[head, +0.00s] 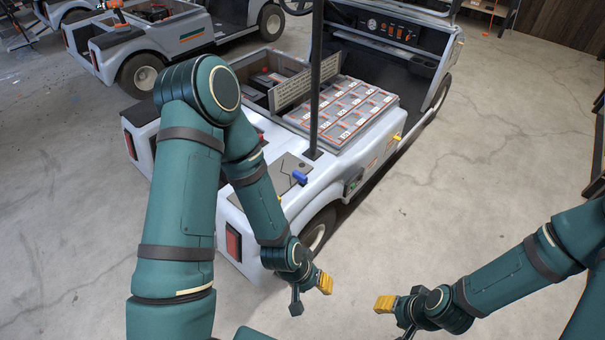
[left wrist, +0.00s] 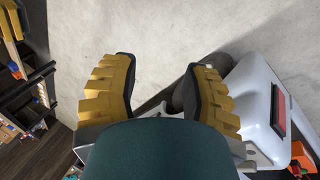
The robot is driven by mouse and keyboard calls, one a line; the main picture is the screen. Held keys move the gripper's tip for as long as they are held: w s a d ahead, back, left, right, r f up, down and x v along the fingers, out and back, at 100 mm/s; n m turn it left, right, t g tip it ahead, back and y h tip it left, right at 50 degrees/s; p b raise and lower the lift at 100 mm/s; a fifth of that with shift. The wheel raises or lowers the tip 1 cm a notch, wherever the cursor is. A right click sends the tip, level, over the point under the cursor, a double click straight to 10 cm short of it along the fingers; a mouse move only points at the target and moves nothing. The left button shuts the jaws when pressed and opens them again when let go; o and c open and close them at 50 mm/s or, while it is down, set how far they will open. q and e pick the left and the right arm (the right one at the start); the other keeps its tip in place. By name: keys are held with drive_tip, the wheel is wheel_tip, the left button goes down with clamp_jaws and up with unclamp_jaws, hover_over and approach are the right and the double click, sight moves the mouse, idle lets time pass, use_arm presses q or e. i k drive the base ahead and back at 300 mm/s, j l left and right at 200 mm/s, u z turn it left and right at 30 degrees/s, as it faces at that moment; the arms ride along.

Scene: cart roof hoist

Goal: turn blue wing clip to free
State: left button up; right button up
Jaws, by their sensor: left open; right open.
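The blue wing clip (head: 300,177) sits on the rear deck of the white cart, near the foot of a black upright post (head: 316,90). It is small, and I cannot tell how far it is turned. My left gripper (head: 311,292) is low and in front of the cart's rear wheel, apart from the clip. In the left wrist view its yellow-padded fingers (left wrist: 158,85) are spread with nothing between them. The clip does not show there. My right gripper (head: 393,309) is over the floor to the right, open and clear of the cart.
The cart's grey deck (head: 262,188) is partly hidden by my left arm. A battery tray (head: 345,112) with several cells lies beyond the post. A yellow part (head: 397,138) and a green part (head: 354,184) sit along the near side. Bare floor (head: 500,150) lies to the right.

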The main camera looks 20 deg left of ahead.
sight(302, 179)
drive_tip(key=i+l+u, duration=0.45)
drive_tip(key=l, duration=0.4)
drive_tip(key=i+l+u, duration=0.1)
drive_tip(key=i, duration=0.4)
drive_tip(key=i+l+u, duration=0.15)
drive_tip(key=i, duration=0.3)
